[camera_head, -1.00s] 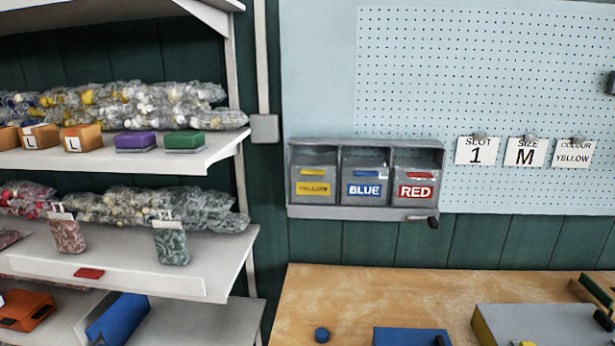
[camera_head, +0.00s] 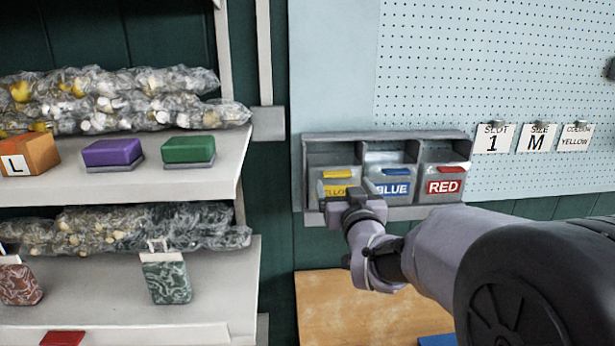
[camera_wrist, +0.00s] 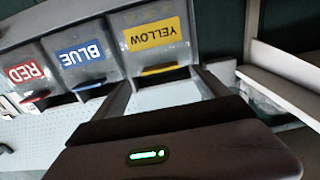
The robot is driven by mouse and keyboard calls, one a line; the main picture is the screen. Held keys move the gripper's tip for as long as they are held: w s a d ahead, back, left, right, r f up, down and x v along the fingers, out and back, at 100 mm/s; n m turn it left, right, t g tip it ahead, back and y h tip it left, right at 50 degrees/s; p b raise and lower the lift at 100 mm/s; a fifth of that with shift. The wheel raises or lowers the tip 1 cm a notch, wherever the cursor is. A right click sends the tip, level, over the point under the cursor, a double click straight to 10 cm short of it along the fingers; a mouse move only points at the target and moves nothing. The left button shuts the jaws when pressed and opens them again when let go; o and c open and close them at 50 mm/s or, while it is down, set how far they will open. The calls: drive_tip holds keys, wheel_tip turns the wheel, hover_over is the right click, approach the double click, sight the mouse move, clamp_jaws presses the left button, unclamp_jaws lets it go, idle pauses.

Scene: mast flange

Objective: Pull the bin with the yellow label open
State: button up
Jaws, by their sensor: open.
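The bin with the yellow label (camera_head: 327,185) is the left one of three in a grey wall rack. It sits in line with the other bins, with a yellow handle strip (camera_head: 338,174) along its top edge. My gripper (camera_head: 355,196) is in front of it and hides the right part of its label. In the wrist view, which is upside down, the yellow label (camera_wrist: 153,34) and the yellow handle (camera_wrist: 158,70) show whole. My open gripper (camera_wrist: 165,88) has one finger on each side of the handle in that view, with nothing visibly held. I cannot tell whether a finger touches the bin.
The blue-labelled bin (camera_head: 391,187) and the red-labelled bin (camera_head: 443,186) are just right of it in the rack (camera_head: 310,160). A shelf unit (camera_head: 200,183) with bags and boxes stands at the left. A wooden bench (camera_head: 325,305) is below.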

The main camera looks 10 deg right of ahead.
sight(338, 176)
drive_tip(key=w, duration=0.5)
drive_tip(key=shift+w, duration=0.25)
drive_tip(key=shift+c, duration=0.4)
clamp_jaws()
